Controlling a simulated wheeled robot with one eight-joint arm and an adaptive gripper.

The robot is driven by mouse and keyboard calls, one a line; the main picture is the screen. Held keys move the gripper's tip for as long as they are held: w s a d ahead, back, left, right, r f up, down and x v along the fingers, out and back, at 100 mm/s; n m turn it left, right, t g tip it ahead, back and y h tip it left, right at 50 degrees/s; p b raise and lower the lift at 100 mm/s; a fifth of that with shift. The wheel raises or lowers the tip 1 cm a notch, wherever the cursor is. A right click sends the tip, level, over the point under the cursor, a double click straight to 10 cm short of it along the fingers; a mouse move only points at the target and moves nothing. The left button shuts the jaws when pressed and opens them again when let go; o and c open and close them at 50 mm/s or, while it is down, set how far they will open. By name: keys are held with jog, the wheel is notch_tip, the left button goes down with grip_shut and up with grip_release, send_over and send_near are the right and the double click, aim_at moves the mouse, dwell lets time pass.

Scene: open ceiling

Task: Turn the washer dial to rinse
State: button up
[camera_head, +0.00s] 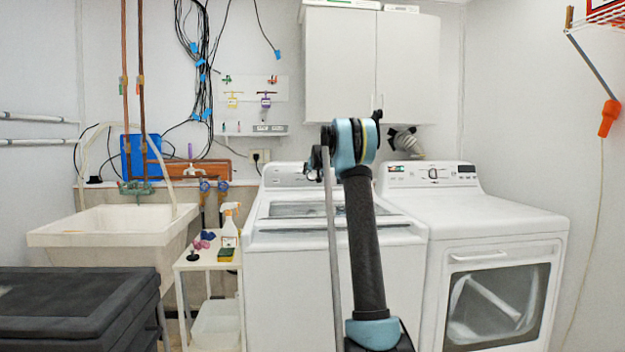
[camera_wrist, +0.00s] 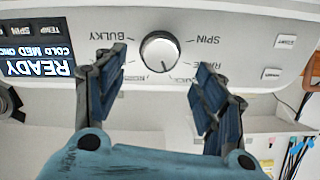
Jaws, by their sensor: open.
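The washer (camera_head: 335,285) is the white top-loading machine in the middle of the head view, behind my arm. In the wrist view its panel is upside down, with a round silver-and-white dial (camera_wrist: 160,52). A dark mark shows at the dial's lower edge in the picture. Labels around it include BULKY at upper left, SPIN at upper right and a partly hidden word like RINSE at right. My gripper (camera_wrist: 158,82) is open, with one dark blue finger on each side of the dial and gaps between. The head view hardly shows the fingers.
A lit display (camera_wrist: 35,50) reading READY is left of the dial; two white buttons (camera_wrist: 278,58) are at right. In the head view, a front-door dryer (camera_head: 480,220) stands right of the washer. A small cart (camera_head: 208,262) stands at left, and a white cabinet (camera_head: 340,60) hangs above.

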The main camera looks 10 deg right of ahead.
aim_at(312, 174)
jog(key=shift+x, duration=3.3)
jog(key=shift+c, duration=0.5)
jog(key=c, duration=1)
